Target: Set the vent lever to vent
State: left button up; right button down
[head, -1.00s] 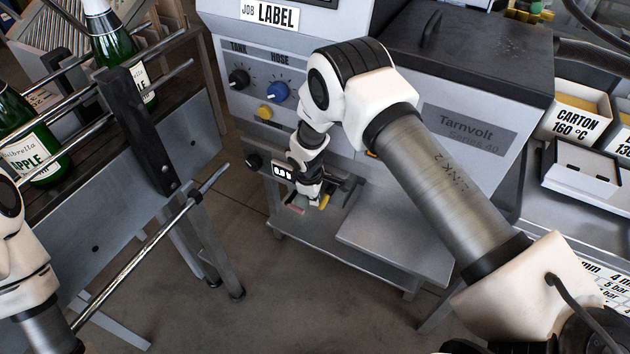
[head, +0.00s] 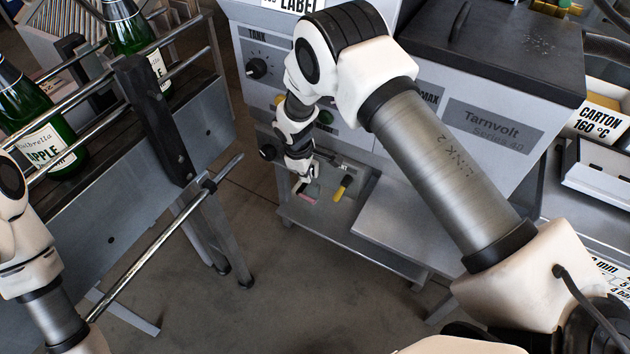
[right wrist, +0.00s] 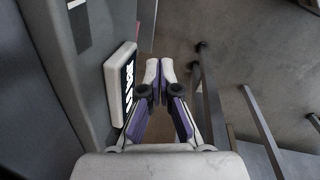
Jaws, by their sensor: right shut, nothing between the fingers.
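I cannot make out a vent lever for certain in either view. A round black knob (head: 267,152) sticks out at the lower left of the grey machine's front (head: 350,148), and its markings are too small to read. My right gripper (head: 299,186) hangs low in front of the machine, right of and below this knob. In the right wrist view my right gripper (right wrist: 160,66) is shut and empty, its purple-lined fingers meeting at the tips. A white-framed display (right wrist: 121,83) on the machine wall lies just left of the fingers. My left arm shows at the left edge; its gripper is out of view.
A low shelf (head: 395,222) juts from the machine, with a yellow-handled tool (head: 342,187) and a pink item (head: 308,198) beside my right gripper. A rack with metal rails (head: 160,250) and green bottles (head: 45,130) stands left. Floor between is clear.

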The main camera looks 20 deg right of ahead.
pick_arm(q)
jog(key=shift+s+d, duration=0.15)
jog(key=shift+s, duration=0.05)
pick_arm(e)
jog(key=r, duration=0.1)
jog(key=a+r, duration=0.1)
jog(key=r, duration=0.1)
jog(key=w+a+r, duration=0.1)
jog(key=r, duration=0.1)
